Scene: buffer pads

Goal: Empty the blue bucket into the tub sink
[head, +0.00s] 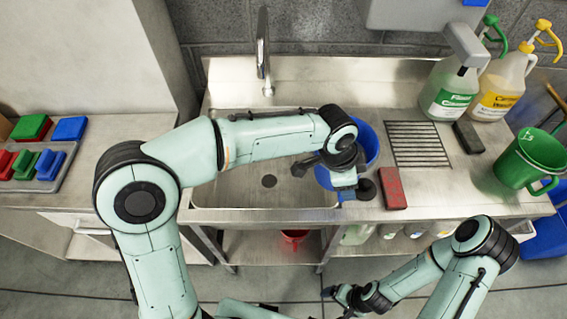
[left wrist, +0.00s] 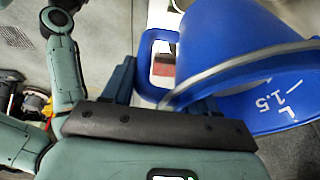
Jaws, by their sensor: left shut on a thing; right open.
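The blue bucket (head: 369,146) is at the right edge of the sink basin, partly hidden behind my left gripper (head: 340,180). In the left wrist view the bucket (left wrist: 235,45) shows its rim and a "1.5 L" mark. Its handle loop (left wrist: 155,50) lies at the fingers of my left gripper (left wrist: 160,95), which is shut on it. I cannot tell the bucket's exact tilt or its contents. The steel tub sink (head: 235,190) has a dark drain and looks empty. My right gripper (head: 345,297) is open and empty, low in front of the counter.
A faucet (head: 263,55) rises behind the basin. A red pad (head: 391,188), a drain grate (head: 417,145), a dark block (head: 468,136), a green jug (head: 528,160) and two pump bottles (head: 447,90) stand to the right. Coloured pads (head: 38,160) lie on the left counter.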

